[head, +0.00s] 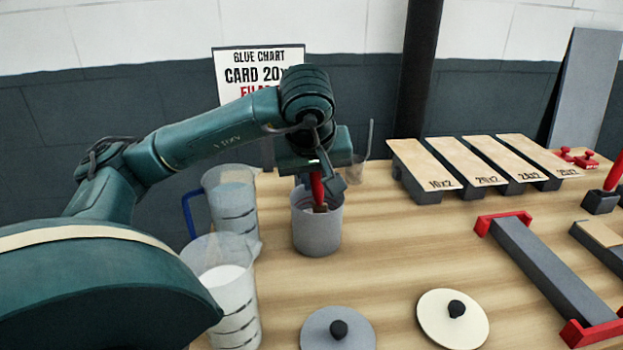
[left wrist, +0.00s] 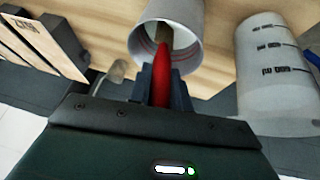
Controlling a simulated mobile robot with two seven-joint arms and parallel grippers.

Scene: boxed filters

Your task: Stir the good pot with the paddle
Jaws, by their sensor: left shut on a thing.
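A grey pot (head: 318,238) stands open on the table in the head view. It also shows at the top of the left wrist view (left wrist: 189,20). My left gripper (head: 318,178) is above the pot and shut on the red handle of the paddle (head: 317,190). In the left wrist view the red handle (left wrist: 161,80) lies between the fingers (left wrist: 160,92), and its brown lower end reaches into the pot's mouth. The pot's contents and the paddle's tip are hard to make out. My right gripper is not in view.
Clear measuring jugs (head: 238,318) stand left of the pot. A grey lid (head: 322,335) and a cream lid (head: 435,310) lie in front. Labelled boards (head: 420,163), a clear vessel (head: 356,176) and a clamped grey bar (head: 550,270) are behind and right.

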